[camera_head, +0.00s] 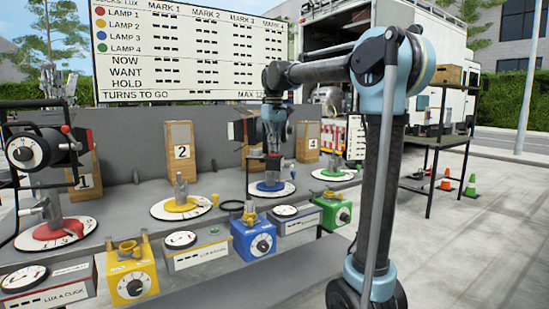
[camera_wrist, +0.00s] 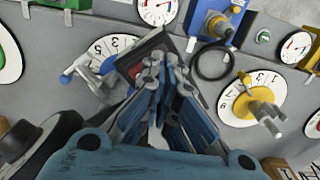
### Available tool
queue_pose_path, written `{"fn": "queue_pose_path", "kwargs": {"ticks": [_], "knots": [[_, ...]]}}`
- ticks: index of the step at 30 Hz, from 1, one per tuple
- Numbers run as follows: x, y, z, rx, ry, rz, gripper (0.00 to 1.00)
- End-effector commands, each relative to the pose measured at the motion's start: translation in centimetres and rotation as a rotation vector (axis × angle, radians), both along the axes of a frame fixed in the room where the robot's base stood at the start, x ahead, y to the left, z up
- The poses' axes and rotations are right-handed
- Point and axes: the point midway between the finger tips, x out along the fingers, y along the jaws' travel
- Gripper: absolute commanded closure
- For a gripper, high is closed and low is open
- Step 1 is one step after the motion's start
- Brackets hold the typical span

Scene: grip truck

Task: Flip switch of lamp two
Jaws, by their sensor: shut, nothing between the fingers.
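The board (camera_head: 190,50) marks lamp 2 with a yellow dot. The yellow stand (camera_head: 181,200) is on a white numbered dial in front of a wooden box with a 2 (camera_head: 181,150). The yellow stand also shows at the right of the wrist view (camera_wrist: 262,108). I cannot make out a switch on it. My gripper (camera_head: 273,150) is shut and empty above the blue stand's dial (camera_head: 272,188). In the wrist view my gripper (camera_wrist: 158,75) has its fingertips over a dark square frame with red in it (camera_wrist: 146,56); contact is unclear.
Yellow (camera_head: 131,275), blue (camera_head: 253,240) and green (camera_head: 336,212) knob boxes line the bench front, with gauge panels (camera_head: 195,258) between them. A black ring (camera_wrist: 212,61) lies between the yellow and blue dials. A black lamp head (camera_head: 45,150) juts in at left.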

Motion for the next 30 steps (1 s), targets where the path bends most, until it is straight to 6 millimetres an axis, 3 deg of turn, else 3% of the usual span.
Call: {"fn": "queue_pose_path", "kwargs": {"ticks": [30], "knots": [[0.0,0.0,-1.2,0.0,0.0,0.0,1.0]]}}
